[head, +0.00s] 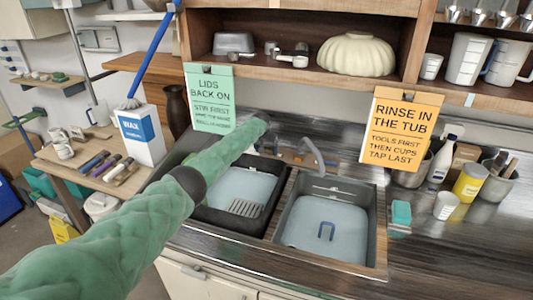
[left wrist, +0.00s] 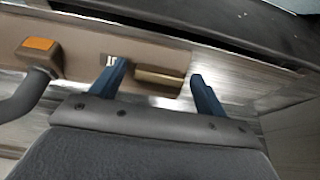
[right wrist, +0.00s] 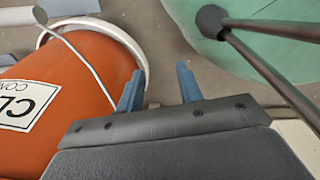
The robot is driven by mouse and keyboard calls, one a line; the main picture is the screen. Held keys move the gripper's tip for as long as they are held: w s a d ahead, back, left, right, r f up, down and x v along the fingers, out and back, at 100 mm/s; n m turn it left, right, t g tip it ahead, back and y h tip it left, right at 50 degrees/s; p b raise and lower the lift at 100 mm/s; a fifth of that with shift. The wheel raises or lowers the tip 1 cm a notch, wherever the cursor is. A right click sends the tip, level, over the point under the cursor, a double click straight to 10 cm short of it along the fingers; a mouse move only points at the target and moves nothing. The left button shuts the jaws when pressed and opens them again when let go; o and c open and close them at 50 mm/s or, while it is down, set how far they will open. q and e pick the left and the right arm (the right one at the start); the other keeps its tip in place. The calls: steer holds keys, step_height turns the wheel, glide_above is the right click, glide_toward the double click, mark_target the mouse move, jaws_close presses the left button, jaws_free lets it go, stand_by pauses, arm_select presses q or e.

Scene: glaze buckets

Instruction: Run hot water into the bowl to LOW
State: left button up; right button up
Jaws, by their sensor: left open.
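The sink has a left bowl (head: 240,190) with a slatted grey piece in it and a right bowl (head: 325,222) with a blue U-shaped piece in it. Both have pale blue-grey floors; I cannot tell any water level. A grey tap spout (head: 312,152) arches behind them. My left arm reaches over the left bowl to the back, hiding its gripper in the head view. In the left wrist view my left gripper (left wrist: 160,82) is open, with a brass-coloured handle (left wrist: 160,78) showing between its fingers, not gripped. The tap base (left wrist: 85,40) has an orange-topped knob (left wrist: 40,46). My right gripper (right wrist: 158,86) is open and empty.
A green sign (head: 210,98) and an orange sign (head: 402,128) hang near the sink. Cups, a white bottle (head: 441,160) and a yellow can (head: 470,182) stand on the right counter. An orange bucket (right wrist: 85,65) is close to my right gripper. A shelf (head: 300,75) overhangs the back.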

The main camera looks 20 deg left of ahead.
stand_by(0.3)
arm_select(q)
steer(key=c, duration=1)
